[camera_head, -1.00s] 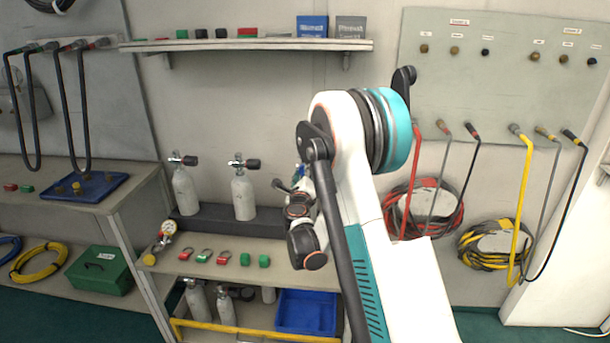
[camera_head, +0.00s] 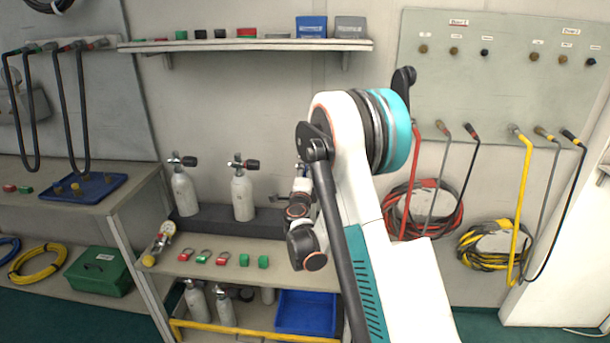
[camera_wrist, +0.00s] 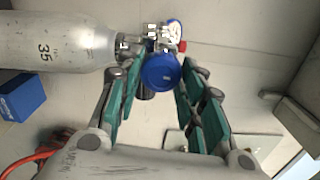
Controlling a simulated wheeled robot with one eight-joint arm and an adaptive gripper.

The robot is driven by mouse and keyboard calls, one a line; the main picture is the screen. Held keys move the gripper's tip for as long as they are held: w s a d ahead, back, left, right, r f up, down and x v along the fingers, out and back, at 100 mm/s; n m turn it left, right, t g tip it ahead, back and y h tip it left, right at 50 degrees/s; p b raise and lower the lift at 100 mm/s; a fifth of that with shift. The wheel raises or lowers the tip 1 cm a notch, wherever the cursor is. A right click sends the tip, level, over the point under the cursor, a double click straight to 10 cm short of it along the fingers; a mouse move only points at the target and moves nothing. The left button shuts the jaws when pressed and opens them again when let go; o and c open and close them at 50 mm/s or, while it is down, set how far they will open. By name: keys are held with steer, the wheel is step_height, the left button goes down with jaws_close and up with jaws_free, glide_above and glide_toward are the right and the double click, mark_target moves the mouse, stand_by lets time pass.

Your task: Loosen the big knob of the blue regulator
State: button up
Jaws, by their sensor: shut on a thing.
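In the wrist view, the blue regulator (camera_wrist: 158,38) sits on the neck of a grey cylinder (camera_wrist: 60,42) marked 35. Its metal body has a blue part behind it and a small red part at the right. The big round blue knob (camera_wrist: 161,71) faces me. My gripper (camera_wrist: 163,78) is shut on the big knob, with one finger at each side of it.
Two grey cylinders with black-knobbed valves, one of them here (camera_head: 243,197), stand left of my arm. A gauge (camera_head: 167,228) and several red and green fittings lie on the bench (camera_head: 225,272). A blue crate (camera_head: 306,312) is below. Hoses hang at the right.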

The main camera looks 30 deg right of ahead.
stand_by(0.4)
steer(key=o, duration=1)
steer(key=shift+o, duration=0.2)
steer(key=v, duration=1.2)
steer(key=shift+d, duration=0.1)
